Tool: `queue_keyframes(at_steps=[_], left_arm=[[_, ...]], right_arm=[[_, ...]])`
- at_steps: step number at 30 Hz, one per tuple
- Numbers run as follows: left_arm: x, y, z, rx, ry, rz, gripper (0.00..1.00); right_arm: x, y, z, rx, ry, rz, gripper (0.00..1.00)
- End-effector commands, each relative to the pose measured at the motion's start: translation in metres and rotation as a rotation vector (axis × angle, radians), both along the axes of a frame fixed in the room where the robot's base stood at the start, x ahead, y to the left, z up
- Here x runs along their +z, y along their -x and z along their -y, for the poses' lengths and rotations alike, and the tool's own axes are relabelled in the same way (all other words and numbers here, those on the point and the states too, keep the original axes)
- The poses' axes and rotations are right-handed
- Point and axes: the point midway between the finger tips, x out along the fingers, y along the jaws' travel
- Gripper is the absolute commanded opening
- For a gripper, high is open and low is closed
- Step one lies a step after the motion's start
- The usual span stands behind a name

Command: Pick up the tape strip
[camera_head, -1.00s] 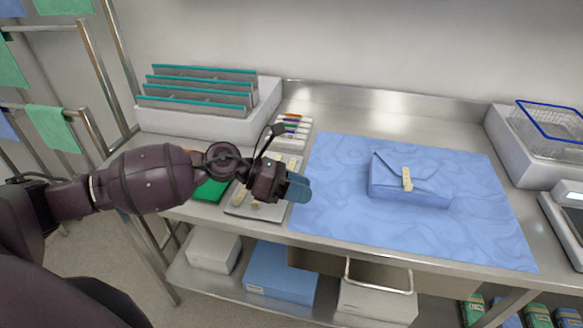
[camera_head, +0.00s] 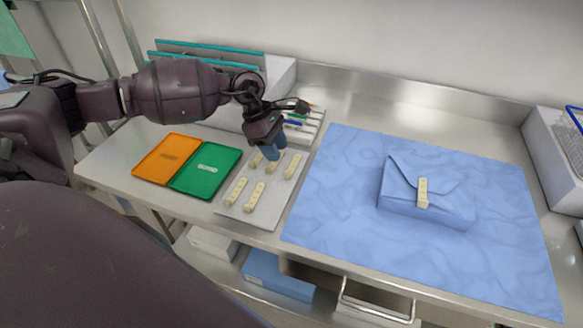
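Several cream tape strips lie on a pale grey tray, among them a front-left strip (camera_head: 236,191), a front strip (camera_head: 254,197) and a right strip (camera_head: 292,166). The tray (camera_head: 277,201) rests on the steel table. My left gripper (camera_head: 275,153) points down at the back of the tray, its blue fingertips at the upper end of a middle strip (camera_head: 271,168). I cannot tell whether it touches that strip or whether its fingers are apart. One more strip (camera_head: 422,193) sits on the front of a blue wrapped package (camera_head: 440,207). My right gripper is not in view.
A blue cloth (camera_head: 335,210) covers the table to the right. A white bin with a wire basket stands at far right.

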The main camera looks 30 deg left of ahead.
Motion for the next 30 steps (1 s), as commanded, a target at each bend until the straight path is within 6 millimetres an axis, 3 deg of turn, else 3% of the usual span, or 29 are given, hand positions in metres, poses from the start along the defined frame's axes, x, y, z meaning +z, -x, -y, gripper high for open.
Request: queue_keyframes(at_steps=[10, 18, 26, 30], left_arm=[[-0.023, 0.001, 0.012, -0.001, 0.002, 0.0, 0.36], [-0.055, 0.002, 0.028, 0.0, 0.002, 0.0, 0.36], [-0.06, 0.001, 0.029, 0.0, 0.001, 0.001, 0.36], [-0.06, 0.001, 0.029, 0.0, 0.001, 0.001, 0.18]], right_arm=[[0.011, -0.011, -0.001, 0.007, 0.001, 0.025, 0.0], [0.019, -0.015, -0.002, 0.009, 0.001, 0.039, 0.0], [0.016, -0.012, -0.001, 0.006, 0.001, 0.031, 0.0], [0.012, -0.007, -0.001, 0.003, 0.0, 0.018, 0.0]])
